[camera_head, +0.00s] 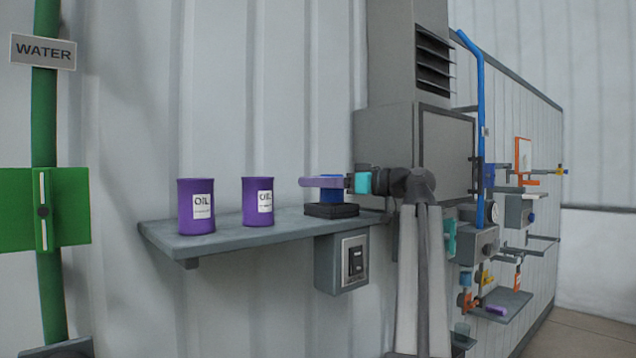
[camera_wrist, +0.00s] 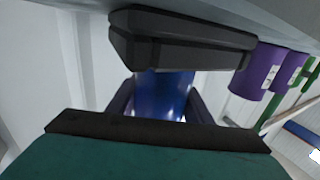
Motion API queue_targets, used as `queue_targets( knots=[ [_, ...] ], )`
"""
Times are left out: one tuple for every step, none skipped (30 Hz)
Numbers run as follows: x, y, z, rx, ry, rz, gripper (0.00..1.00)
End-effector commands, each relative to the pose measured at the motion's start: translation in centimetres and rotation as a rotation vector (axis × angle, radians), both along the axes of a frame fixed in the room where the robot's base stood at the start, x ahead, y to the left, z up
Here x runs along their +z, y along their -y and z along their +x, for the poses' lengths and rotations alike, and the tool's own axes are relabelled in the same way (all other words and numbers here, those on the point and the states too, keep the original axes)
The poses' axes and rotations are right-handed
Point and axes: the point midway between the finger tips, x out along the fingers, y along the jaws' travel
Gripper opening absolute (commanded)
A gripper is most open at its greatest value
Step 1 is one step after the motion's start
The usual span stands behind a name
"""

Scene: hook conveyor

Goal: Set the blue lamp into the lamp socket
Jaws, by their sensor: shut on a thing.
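The blue lamp (camera_wrist: 160,95) is between the two purple fingers of my gripper (camera_wrist: 160,108), which is shut on it. In the head view the lamp (camera_head: 328,195) shows below the purple fingers (camera_head: 320,182), upright. The black lamp socket (camera_head: 331,211) is a low block on the right end of the grey shelf, directly under the lamp. In the wrist view, which is upside down, the socket (camera_wrist: 185,42) meets the lamp's end with no clear gap. Whether the lamp sits inside the socket or just against it cannot be told; its lower end is hidden.
Two purple oil cans (camera_head: 196,206) (camera_head: 257,201) stand on the shelf (camera_head: 220,240) to the left of the socket. A grey switch box (camera_head: 342,262) hangs below the shelf. A grey cabinet (camera_head: 445,150) stands close on the right. The shelf between cans and socket is clear.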

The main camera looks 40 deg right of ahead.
Motion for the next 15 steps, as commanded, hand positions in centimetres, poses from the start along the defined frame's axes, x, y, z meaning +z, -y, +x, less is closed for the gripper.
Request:
queue_targets(
  knots=[
    [-0.42,-0.04,0.00,0.002,-0.008,0.000,0.17],
    [-0.44,-0.04,0.00,0.003,-0.008,0.000,0.17],
    [-0.47,-0.04,0.01,0.003,-0.009,0.000,0.49],
    [-0.47,-0.04,0.00,0.002,-0.009,0.000,0.54],
    [-0.46,-0.04,0.01,0.002,-0.008,0.000,0.59],
    [-0.44,-0.04,0.01,0.002,-0.007,-0.001,0.66],
    [-0.42,-0.04,0.01,0.002,-0.007,-0.001,0.68],
    [-0.40,-0.04,0.01,0.002,-0.006,0.000,0.68],
    [-0.37,-0.04,0.01,0.002,-0.006,0.000,0.68],
    [-0.35,-0.04,0.01,0.002,-0.006,0.000,0.68],
    [-0.33,-0.04,0.01,0.002,-0.005,0.000,0.68],
    [-0.31,-0.05,0.01,0.002,-0.005,0.000,0.68],
    [-0.34,-0.05,0.01,0.002,-0.006,0.000,0.68],
    [-0.33,-0.05,0.01,0.002,-0.005,0.000,0.68],
    [-0.32,-0.04,0.00,0.002,-0.005,0.000,0.68]
  ],
)
